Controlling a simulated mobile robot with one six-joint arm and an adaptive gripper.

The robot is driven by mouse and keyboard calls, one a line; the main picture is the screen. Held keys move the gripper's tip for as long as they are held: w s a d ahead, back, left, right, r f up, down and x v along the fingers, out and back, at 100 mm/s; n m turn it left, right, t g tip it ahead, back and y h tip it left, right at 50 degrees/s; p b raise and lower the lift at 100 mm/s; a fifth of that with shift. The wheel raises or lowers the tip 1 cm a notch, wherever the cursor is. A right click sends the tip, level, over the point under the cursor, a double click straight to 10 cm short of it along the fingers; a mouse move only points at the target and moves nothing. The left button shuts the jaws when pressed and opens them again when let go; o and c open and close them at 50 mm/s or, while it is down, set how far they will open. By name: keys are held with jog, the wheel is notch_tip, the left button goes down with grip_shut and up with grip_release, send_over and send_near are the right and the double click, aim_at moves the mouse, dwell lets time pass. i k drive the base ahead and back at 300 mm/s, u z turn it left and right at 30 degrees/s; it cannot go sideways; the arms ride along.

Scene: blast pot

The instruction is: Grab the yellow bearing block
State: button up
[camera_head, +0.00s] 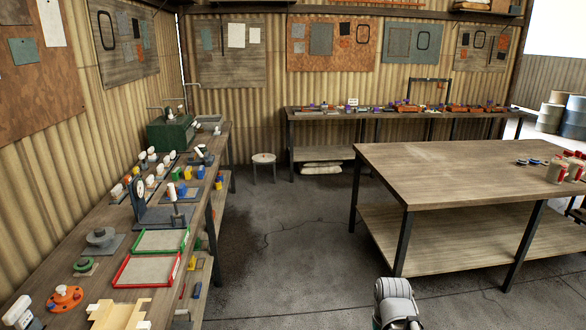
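Several small yellow pieces show on the long left bench, and I cannot tell for sure which is the bearing block. One yellow block (191,264) lies at the bench's right edge, beside the red-rimmed tray. Another yellow block (217,185) sits farther back near the same edge, beside blue pieces. A third yellow piece (176,173) stands among the small parts behind. A larger pale yellow notched piece (118,314) lies at the near end. Only a grey-white part of my arm shows at the bottom, right of centre. My gripper's fingers do not show.
The left bench (62,253) also carries a red-rimmed tray (121,283), a green-rimmed tray (136,252) and a dark green machine (170,134). A wooden table (450,170) stands right. A stool (264,160) stands behind. The floor (300,235) between is clear.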

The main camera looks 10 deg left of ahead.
aim_at(188, 171)
jog(key=z, duration=0.1)
jog(key=i, duration=2.4)
jog(key=u, duration=0.5)
jog(key=i, duration=0.8)
jog(key=u, duration=0.7)
jog(key=i, duration=1.3)
jog(key=u, duration=0.5)
jog(key=k, duration=0.6)
